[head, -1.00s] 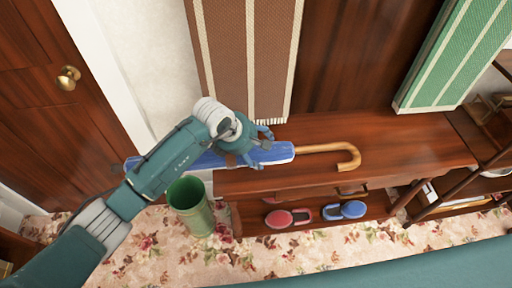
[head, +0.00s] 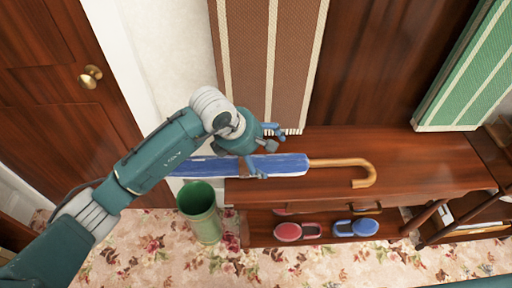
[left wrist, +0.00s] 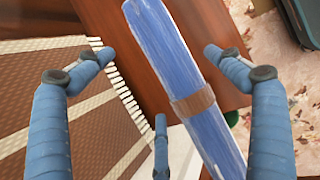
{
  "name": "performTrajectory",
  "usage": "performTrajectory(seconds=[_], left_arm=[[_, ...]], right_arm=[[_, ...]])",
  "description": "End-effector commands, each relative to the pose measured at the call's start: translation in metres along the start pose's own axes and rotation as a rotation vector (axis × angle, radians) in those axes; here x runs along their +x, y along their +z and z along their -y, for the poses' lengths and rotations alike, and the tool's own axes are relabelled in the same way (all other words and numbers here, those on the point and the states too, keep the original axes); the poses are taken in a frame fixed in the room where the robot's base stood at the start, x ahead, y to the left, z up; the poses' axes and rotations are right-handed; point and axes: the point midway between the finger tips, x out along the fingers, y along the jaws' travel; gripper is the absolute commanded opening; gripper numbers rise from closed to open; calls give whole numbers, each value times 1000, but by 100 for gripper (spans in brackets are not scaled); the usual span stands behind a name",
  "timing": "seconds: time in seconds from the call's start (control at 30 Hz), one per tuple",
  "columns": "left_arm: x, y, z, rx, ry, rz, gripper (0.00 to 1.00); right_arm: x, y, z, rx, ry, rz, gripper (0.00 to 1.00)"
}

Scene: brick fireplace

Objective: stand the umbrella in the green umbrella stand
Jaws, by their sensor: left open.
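A furled blue umbrella (head: 285,164) with a brown wooden crook handle (head: 345,163) lies on the wooden bench, its far end sticking out past the bench's left edge. My left gripper (head: 268,150) is open just above the blue cloth. In the left wrist view the umbrella (left wrist: 163,45) runs between the spread fingers of the gripper (left wrist: 158,55), with its brown band (left wrist: 192,103) below the fingertips; no grip shows. The green umbrella stand (head: 203,221) is upright on the floor left of the bench, open at the top. My right gripper is not in view.
The wooden bench (head: 420,165) has red shoes (head: 290,231) and blue shoes (head: 355,227) on its lower shelf. A brown striped cloth (head: 245,60) and a green striped one (head: 465,75) hang behind. A door with a brass knob (head: 90,76) is left. Flowered carpet (head: 150,255) lies in front.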

Motion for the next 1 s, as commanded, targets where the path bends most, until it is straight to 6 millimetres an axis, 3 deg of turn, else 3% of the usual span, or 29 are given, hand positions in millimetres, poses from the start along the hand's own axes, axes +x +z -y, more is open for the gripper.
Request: performTrajectory(seconds=[0.13,0.33,0.87,1.0], left_arm=[[-28,-1,0,2,4,-1,92],[-48,0,0,0,2,0,92],[-51,0,0,-1,0,0,92],[-49,16,8,-15,-13,62,92]], right_arm=[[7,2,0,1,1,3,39],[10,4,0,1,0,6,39],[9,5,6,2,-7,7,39],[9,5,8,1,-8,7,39]])
